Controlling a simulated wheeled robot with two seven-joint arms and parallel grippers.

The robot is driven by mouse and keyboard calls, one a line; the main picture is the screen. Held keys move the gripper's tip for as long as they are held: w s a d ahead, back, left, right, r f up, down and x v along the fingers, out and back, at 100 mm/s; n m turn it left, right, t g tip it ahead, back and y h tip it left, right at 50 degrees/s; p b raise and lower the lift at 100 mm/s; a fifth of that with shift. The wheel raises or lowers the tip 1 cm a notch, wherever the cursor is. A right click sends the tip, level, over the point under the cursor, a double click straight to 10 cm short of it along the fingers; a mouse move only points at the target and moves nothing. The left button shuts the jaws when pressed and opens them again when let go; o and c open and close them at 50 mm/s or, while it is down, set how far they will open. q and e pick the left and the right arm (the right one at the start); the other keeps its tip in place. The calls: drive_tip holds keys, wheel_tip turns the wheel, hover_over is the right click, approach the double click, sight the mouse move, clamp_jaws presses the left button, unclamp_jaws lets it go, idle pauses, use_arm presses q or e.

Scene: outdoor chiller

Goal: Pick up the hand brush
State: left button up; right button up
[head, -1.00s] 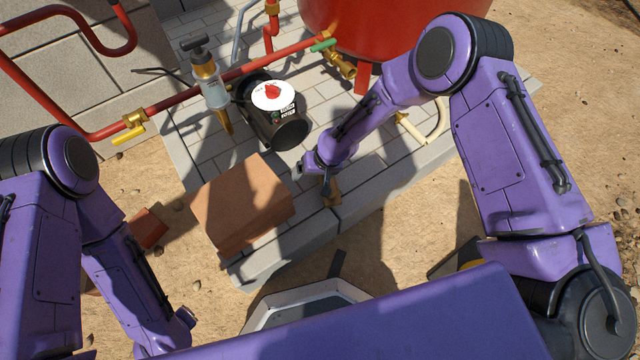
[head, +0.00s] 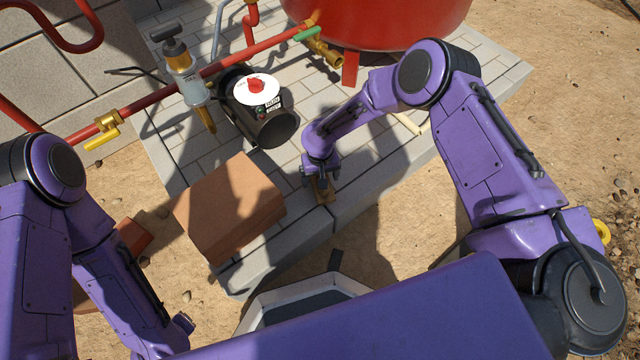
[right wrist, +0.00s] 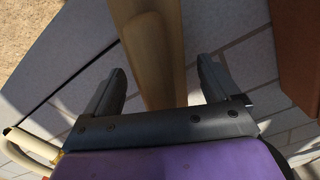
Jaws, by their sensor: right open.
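The hand brush (head: 325,190) shows as a small wooden piece on the paved slab near its front edge, mostly hidden by my right gripper in the head view. In the right wrist view its pale wooden handle (right wrist: 150,55) runs between the two fingers, with a gap to each side. My right gripper (head: 321,183) is open just above and around the handle; its dark fingers also show in the right wrist view (right wrist: 158,85). The bristles cannot be made out. My left arm reaches down at the left; its gripper is hidden behind my body.
A terracotta block (head: 230,205) stands on the slab left of my right gripper. Behind are a black pump (head: 262,118), a pressure gauge-like cylinder (head: 188,80), red pipes (head: 160,95) and a red tank (head: 380,20). A cream curved piece (right wrist: 32,148) lies nearby.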

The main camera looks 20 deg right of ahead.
drive_tip(key=c, duration=1.4)
drive_tip(key=shift+w+r+p, duration=0.1)
drive_tip(key=shift+r+p, duration=0.75)
drive_tip(key=shift+r, duration=0.8)
drive_tip(key=s+r+p, duration=0.1)
drive_tip(key=r, duration=0.1)
drive_tip(key=s+r+p, duration=0.2)
drive_tip(key=s+a+r+p, duration=0.1)
drive_tip(key=s+r, duration=0.1)
drive_tip(key=r, duration=0.1)
drive_tip(key=s+a+r+p, duration=0.2)
drive_tip(key=s, duration=0.7)
drive_tip(key=shift+r+p, duration=0.35)
drive_tip(key=shift+r, duration=0.05)
